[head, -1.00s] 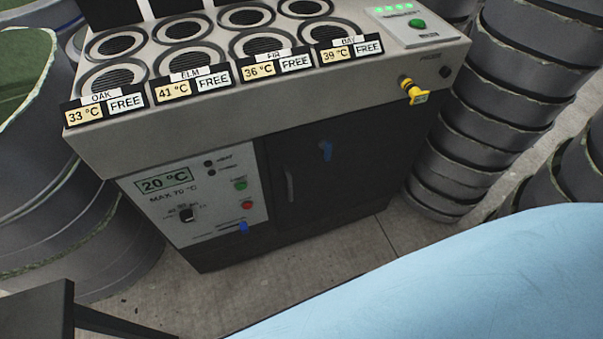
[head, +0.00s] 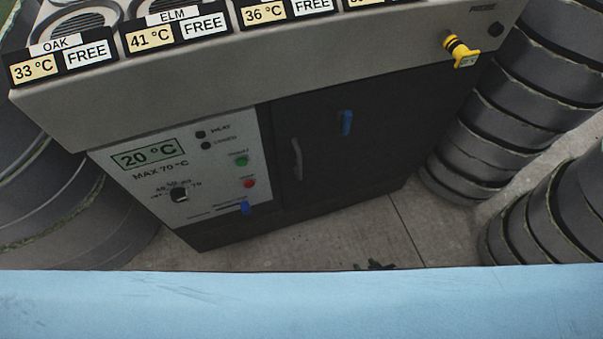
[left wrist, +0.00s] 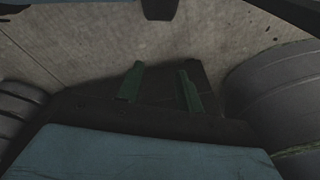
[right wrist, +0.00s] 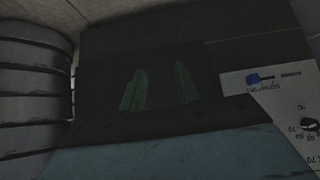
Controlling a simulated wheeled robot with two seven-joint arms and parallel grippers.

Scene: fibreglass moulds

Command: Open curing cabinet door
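The curing cabinet (head: 230,95) stands ahead in the head view. Its dark door (head: 375,145) looks shut, with a grey upright handle (head: 297,160) near its left edge and a blue latch (head: 346,122) higher up, right of the handle. My right gripper (head: 375,265) barely shows low in the head view, its tips apart from and below the door; the rest is hidden. In the right wrist view its two green fingers (right wrist: 160,88) are apart with nothing between them, facing the dark cabinet front. My left gripper (left wrist: 160,88) is open and empty over the floor.
The control panel (head: 180,170) reads 20 °C and has a blue lever (head: 245,208) at its bottom. A yellow plug (head: 462,52) sticks out at the top right. Grey stacked moulds (head: 500,110) stand close on the right, more (head: 60,210) on the left. Some floor (head: 420,230) is clear in front.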

